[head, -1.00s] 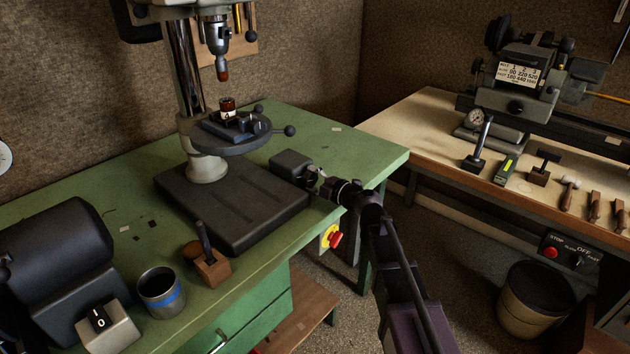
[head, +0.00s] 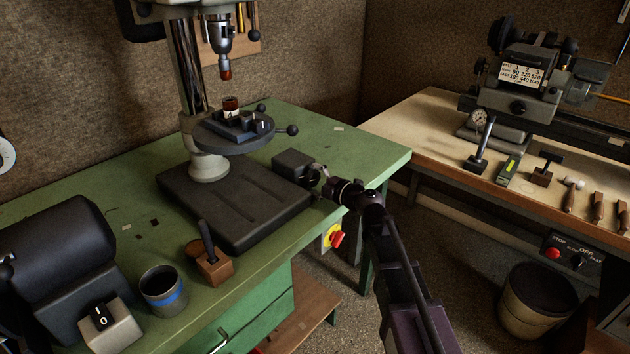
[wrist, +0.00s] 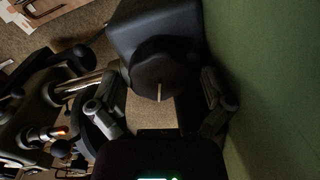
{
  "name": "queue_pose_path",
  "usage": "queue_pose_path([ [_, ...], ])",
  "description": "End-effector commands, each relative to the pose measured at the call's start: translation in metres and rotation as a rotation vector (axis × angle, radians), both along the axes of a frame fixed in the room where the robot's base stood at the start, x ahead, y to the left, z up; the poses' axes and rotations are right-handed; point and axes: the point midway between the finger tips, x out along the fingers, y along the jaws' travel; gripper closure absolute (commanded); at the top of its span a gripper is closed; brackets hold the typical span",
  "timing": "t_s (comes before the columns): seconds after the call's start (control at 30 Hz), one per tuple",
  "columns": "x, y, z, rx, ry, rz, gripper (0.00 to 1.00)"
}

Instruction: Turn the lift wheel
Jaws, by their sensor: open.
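A dark round wheel or knob (wrist: 160,72) with a short pale line on its face shows in the wrist view. It sits on the end of a dark box (wrist: 150,22), which rests on the green bench beside the drill press base; the box also shows in the head view (head: 292,164). My gripper (wrist: 160,88) is open, with one finger to each side of the wheel and visible gaps between. I cannot tell how far ahead of the fingertips the wheel is. In the head view my gripper (head: 324,177) is at the box's right end, and the wheel is hard to make out.
The drill press table (head: 235,132) and its ball-ended handles stand behind the box. A red stop button (head: 337,239) is on the bench front below my gripper. A wooden block (head: 214,266) and a cup (head: 163,290) stand at the front left. A second bench (head: 425,120) is at right.

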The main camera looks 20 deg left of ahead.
Motion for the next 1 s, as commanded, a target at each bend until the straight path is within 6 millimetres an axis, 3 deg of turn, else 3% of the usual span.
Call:
queue_pose_path([
  [0.37,-0.002,-0.025,0.012,-0.097,-0.16,0.049,0.0],
  [0.8,-0.015,-0.096,0.035,-0.365,-0.647,0.238,0.0],
  [1.0,-0.022,-0.12,0.039,-0.441,-0.813,0.316,0.0],
])
